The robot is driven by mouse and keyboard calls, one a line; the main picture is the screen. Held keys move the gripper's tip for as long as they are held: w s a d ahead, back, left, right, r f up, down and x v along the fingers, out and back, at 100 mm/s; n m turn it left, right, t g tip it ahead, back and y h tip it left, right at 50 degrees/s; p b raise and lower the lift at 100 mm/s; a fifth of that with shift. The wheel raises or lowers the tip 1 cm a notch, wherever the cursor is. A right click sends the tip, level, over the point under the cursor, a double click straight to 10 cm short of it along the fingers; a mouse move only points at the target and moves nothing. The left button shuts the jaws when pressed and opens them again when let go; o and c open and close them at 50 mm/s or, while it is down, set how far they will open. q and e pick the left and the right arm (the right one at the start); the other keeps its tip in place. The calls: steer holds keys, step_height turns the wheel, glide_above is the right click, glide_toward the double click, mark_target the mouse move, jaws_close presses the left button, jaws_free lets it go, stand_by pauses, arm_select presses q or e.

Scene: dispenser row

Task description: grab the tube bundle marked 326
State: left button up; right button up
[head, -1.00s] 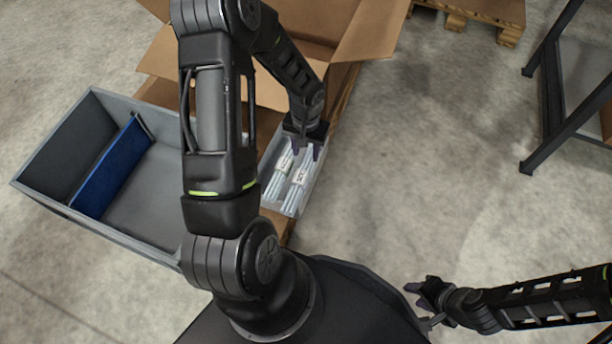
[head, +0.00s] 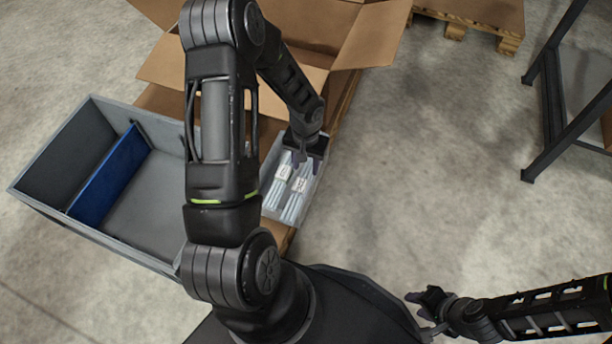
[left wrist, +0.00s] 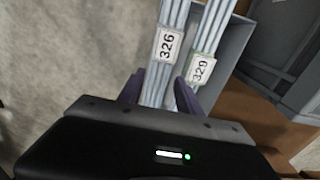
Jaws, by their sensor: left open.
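The tube bundle marked 326 (left wrist: 167,44) is a set of pale blue-white tubes with a white label. In the left wrist view it lies between the fingers of my left gripper (left wrist: 160,92), which is open; I cannot tell whether they touch it. In the head view the bundle (head: 298,186) is the right one of two in a small grey bin. My left gripper (head: 307,160) is over its far end, hiding that part. My right gripper (head: 422,305) is open and empty at the lower right, away from the bin.
A bundle marked 329 (left wrist: 200,70) lies close beside, near one finger. The small bin's wall (head: 315,190) borders both bundles. A large grey container (head: 110,238) with a blue divider (head: 110,173) stands left. An open cardboard box (head: 375,35) stands behind.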

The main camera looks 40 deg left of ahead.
mark_target(306, 173)
arm_select(q)
step_height(306, 173, down, 5)
steer(key=shift+r+b, duration=0.1)
steer(key=shift+b, duration=0.9)
steer(key=shift+c, duration=0.3)
jaws_close()
